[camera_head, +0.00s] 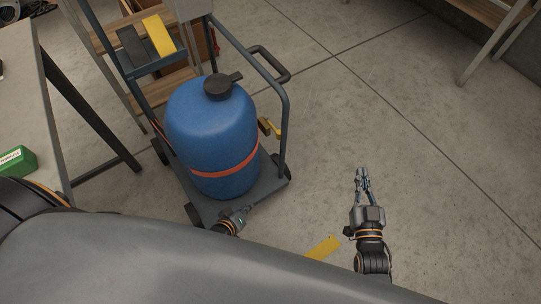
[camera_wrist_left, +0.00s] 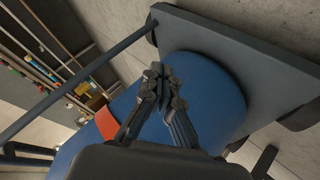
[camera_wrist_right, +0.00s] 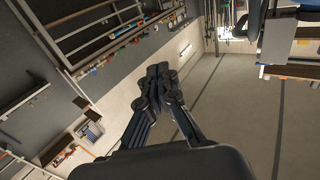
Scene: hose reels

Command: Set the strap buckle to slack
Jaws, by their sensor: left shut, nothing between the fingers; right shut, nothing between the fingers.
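A blue tank (camera_head: 212,130) with a black cap stands on a dark wheeled cart (camera_head: 205,213). An orange-red strap (camera_head: 224,171) runs around its lower part; it also shows in the left wrist view (camera_wrist_left: 106,123). I cannot make out a buckle for certain. A small yellow lever (camera_head: 276,128) with a brown block is at the tank's right side. My left gripper (camera_head: 246,209) is shut and empty, low at the cart's front edge, with the tank (camera_wrist_left: 217,98) before it in the left wrist view. My right gripper (camera_head: 362,174) is shut and empty over the floor, right of the cart.
The cart's handle (camera_head: 277,68) and upright frame rise behind and right of the tank. A workbench (camera_head: 22,95) with a green box (camera_head: 18,161) stands at left. A yellow floor mark (camera_head: 323,247) lies between the grippers.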

